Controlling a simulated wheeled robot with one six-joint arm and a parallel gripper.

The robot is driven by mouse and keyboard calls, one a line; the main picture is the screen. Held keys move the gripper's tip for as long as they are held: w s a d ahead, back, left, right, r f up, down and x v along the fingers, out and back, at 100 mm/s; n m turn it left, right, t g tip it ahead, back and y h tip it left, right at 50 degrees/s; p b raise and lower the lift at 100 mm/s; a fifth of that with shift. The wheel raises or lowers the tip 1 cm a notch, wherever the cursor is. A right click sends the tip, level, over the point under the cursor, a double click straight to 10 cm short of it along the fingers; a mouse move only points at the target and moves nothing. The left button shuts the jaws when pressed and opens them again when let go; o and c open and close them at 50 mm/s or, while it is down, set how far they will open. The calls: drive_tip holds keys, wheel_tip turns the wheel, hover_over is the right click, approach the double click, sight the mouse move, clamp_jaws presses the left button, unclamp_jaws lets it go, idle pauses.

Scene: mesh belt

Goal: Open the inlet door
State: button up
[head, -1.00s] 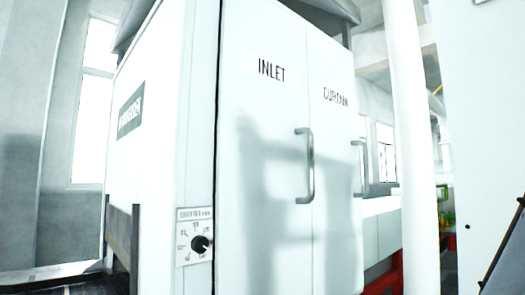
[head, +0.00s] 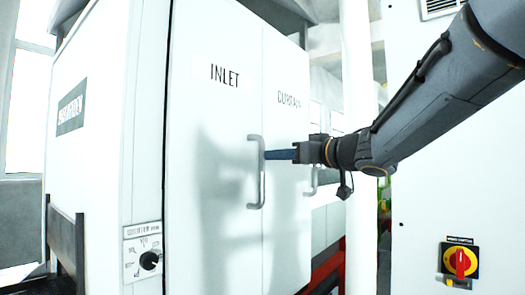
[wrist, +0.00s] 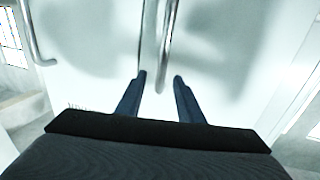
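The inlet door (head: 215,130) is a white panel marked INLET, and it looks shut, flush with the door beside it. Its vertical grey bar handle (head: 262,185) is near its right edge. My gripper (head: 268,154) reaches in from the right, its fingertips at the upper half of this handle. In the wrist view my gripper (wrist: 160,76) is open, and the handle (wrist: 166,45) lines up with the gap between the two dark blue fingers. I cannot tell whether a finger touches it.
The second door (head: 290,130), with its own handle (head: 313,180), adjoins on the right, partly behind my gripper. A dial panel (head: 143,252) is at lower left. A white pillar (head: 359,235) and a cabinet with a red switch (head: 460,263) stand to the right.

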drive_tip(key=p+x, duration=0.1)
drive_tip(key=x, duration=0.6)
drive_tip(key=shift+a, duration=0.4)
drive_tip(key=shift+w+r, duration=0.1)
clamp_jaws()
drive_tip(key=shift+d, duration=0.15)
